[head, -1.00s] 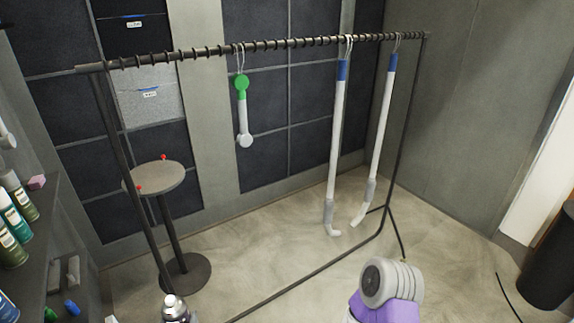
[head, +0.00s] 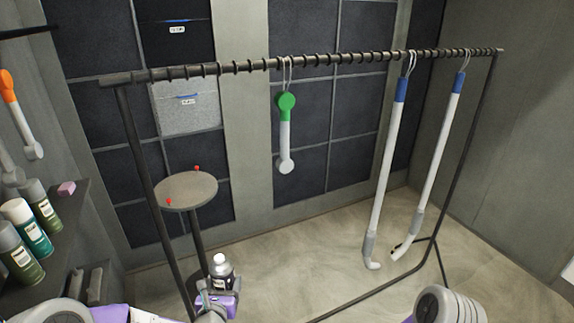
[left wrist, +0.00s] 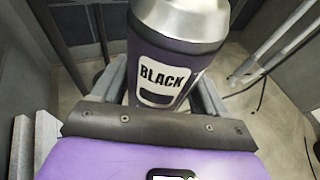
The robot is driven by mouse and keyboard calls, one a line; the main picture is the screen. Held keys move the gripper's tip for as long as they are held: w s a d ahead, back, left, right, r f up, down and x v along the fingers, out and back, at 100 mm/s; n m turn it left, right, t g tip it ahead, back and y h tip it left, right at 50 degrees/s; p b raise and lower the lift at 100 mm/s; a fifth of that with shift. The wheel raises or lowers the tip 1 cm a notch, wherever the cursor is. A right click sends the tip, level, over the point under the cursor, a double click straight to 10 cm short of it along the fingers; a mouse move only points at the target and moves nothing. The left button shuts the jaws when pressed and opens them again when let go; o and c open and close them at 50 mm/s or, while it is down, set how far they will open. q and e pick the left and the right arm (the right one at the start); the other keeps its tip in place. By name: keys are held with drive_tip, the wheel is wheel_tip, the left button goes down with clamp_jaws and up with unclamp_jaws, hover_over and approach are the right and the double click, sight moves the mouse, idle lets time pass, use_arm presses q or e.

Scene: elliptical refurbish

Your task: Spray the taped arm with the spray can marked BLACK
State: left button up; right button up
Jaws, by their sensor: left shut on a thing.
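The dark spray can (head: 222,270) with a silver shoulder is upright in my left gripper (head: 216,290), low in the head view. In the left wrist view the spray can (left wrist: 178,60) shows its BLACK label facing the camera, and the gripper's fingers (left wrist: 165,95) are closed around it. A short white arm (head: 285,140) with a green upper part hangs by a hook from the rail, beyond the can and to its upper right, well apart from it. My right gripper is out of view; only part of my right arm shows at the bottom right.
The black rail (head: 330,61) of the rack spans the view. Two long white poles (head: 386,175) with blue and grey bands hang on its right. A round stool (head: 186,190) stands behind the left rack post. Several cans (head: 30,230) stand on the left shelf. Floor under the green-topped arm is clear.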

use_arm(q)
drive_tip(key=shift+s+r, duration=0.1)
drive_tip(key=shift+r, duration=0.2)
drive_tip(key=shift+f, duration=0.2)
